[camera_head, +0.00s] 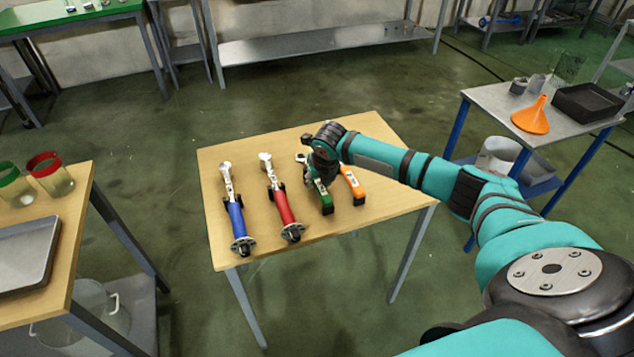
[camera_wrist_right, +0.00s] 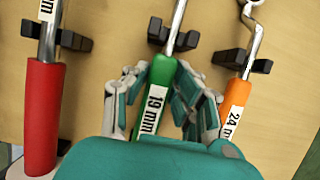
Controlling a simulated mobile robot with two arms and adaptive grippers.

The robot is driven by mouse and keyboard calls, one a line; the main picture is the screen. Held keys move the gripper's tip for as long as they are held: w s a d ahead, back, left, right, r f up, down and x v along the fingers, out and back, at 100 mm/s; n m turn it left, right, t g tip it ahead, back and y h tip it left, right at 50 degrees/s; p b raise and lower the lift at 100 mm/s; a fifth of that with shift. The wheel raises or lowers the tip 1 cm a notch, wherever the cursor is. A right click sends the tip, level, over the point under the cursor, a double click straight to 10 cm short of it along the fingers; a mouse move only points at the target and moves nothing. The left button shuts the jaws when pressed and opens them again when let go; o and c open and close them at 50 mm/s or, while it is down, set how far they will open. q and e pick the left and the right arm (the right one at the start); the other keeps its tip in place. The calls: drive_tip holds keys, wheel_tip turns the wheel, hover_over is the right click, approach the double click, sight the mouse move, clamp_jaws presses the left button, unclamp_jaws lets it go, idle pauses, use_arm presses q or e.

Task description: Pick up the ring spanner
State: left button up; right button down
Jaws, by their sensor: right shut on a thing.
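My right gripper (camera_wrist_right: 160,95) is shut on the green handle of a tool (camera_wrist_right: 157,92) marked 19 mm, its fingers on both sides of the handle. In the head view this green tool (camera_head: 325,201) lies on the wooden table, partly hidden under my right gripper (camera_head: 322,178). To its right is an orange-handled tool (camera_head: 353,187), marked 24 mm in the wrist view (camera_wrist_right: 235,105); its metal end curves at the picture's top edge. The tool heads are cut off or partly covered, so I cannot tell for certain which is the ring spanner. My left gripper is not in view.
A red-handled tool (camera_head: 283,207) and a blue-handled tool (camera_head: 236,219) lie left of the green one on the wooden table (camera_head: 385,215). Black holders (camera_wrist_right: 75,42) support the tools. A side table (camera_head: 490,97) with an orange funnel (camera_head: 532,117) stands at right.

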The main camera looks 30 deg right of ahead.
drive_tip(key=shift+w+r, duration=0.1)
drive_tip(key=shift+r, duration=0.05)
wheel_tip(320, 180, up, 10)
drive_tip(key=shift+f, duration=0.1)
idle(0.5)
drive_tip(key=c, duration=1.8)
unclamp_jaws()
clamp_jaws()
drive_tip(key=shift+a, duration=0.1)
